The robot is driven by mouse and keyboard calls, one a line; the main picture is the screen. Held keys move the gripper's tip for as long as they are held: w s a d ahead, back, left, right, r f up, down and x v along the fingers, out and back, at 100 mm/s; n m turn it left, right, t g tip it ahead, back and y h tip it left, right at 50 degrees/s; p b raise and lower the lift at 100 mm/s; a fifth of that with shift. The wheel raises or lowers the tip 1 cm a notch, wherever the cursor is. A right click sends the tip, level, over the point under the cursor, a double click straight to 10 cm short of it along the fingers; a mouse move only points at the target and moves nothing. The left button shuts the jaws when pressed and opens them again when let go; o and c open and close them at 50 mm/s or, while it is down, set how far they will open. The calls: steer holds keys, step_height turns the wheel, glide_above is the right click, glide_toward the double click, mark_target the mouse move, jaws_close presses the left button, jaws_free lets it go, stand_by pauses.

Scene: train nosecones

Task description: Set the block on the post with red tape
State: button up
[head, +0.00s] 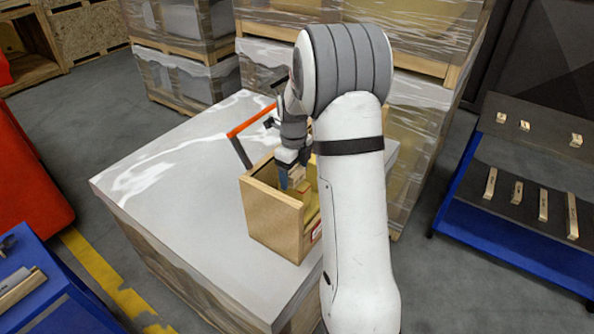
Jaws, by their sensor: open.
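My gripper (288,172) is open and reaches down into an open wooden box (270,215) on the wrapped pallet stack. Light wooden pieces (300,188) show inside the box beside my gripper. A small blue patch shows at the fingers; I cannot tell if it is tape or part of the gripper. My arm and the box walls hide most of the inside. I cannot make out which piece is the block, and no post with red tape can be clearly told. A small red mark shows on the box's right side.
The pallet top (165,190) is clear left of the box. A blue table (515,215) at right bears several small wooden pieces. Another blue table (45,290) is at lower left. Wrapped pallets stand behind.

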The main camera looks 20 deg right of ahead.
mark_target(294, 170)
step_height(294, 170, up, 11)
steer(key=b, duration=0.1)
steer(key=s+a+r+n, duration=0.4)
steer(key=s+n, duration=0.2)
steer(key=n, duration=0.1)
steer(key=s+a+f+n+t, duration=0.1)
steer(key=s+a+n, duration=0.2)
steer(key=s+n, duration=0.7)
steer(key=s+a+f+n+t, duration=0.1)
steer(key=s+a+n+t, duration=0.1)
steer(key=s+n, duration=0.9)
steer(key=shift+a+n, duration=0.7)
